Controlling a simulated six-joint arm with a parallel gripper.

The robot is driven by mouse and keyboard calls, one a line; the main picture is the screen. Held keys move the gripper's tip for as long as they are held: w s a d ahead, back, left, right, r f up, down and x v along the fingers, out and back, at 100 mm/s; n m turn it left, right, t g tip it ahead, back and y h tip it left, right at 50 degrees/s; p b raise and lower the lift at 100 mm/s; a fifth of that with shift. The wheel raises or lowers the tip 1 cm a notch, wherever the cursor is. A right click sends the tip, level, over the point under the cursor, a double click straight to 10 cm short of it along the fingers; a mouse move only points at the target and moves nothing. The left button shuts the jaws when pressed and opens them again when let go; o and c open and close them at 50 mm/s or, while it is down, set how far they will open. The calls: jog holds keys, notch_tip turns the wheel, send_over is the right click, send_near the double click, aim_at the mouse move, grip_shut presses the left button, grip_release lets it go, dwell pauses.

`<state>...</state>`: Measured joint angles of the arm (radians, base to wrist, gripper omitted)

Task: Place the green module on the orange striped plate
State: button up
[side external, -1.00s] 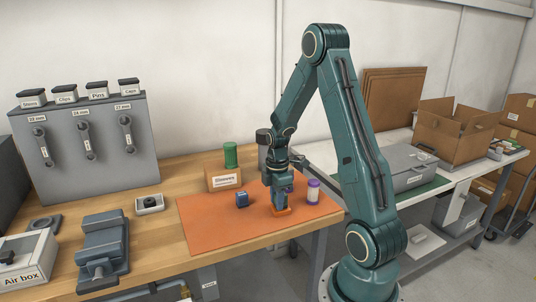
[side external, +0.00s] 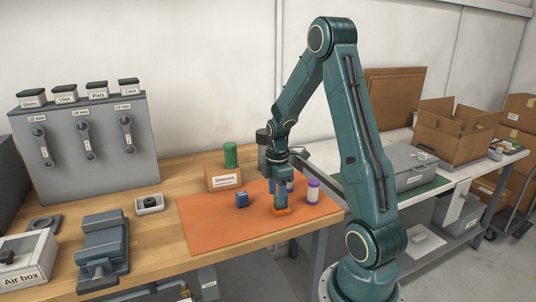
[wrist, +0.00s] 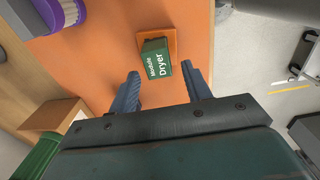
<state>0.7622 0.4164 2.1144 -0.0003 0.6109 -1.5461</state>
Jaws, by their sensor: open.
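Stripes on the plate cannot be made out. In the side view a bit of the green module (side external: 278,201) shows between the fingers above the orange plate (side external: 283,212). My gripper (wrist: 161,70) is open, with its two blue-grey fingertips apart on either side near the module's lower end and clear space between each finger and the module. My gripper (side external: 281,202) is over the plate in the side view.
Another small purple object is partly hidden behind my gripper. A cardboard box with a green cylinder (side external: 231,155) stands behind. The mat's front left is clear.

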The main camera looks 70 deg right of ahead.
notch_tip(320, 180, up, 10)
jog(key=shift+f, duration=0.25)
dwell(0.6)
jog(key=s+a+r+m+t+h, duration=0.15)
jog(key=a+r, duration=0.25)
jog(key=a, duration=0.4)
jog(key=a+r+m+t+y, duration=0.1)
jog(key=a+r+m, duration=0.2)
jog(key=a+r, duration=0.35)
jog(key=s+a+m+t, duration=0.3)
jog(key=s+a, duration=0.5)
jog(key=a, duration=0.3)
jog(key=shift+a+m, duration=0.3)
jog(key=shift+m, duration=0.45)
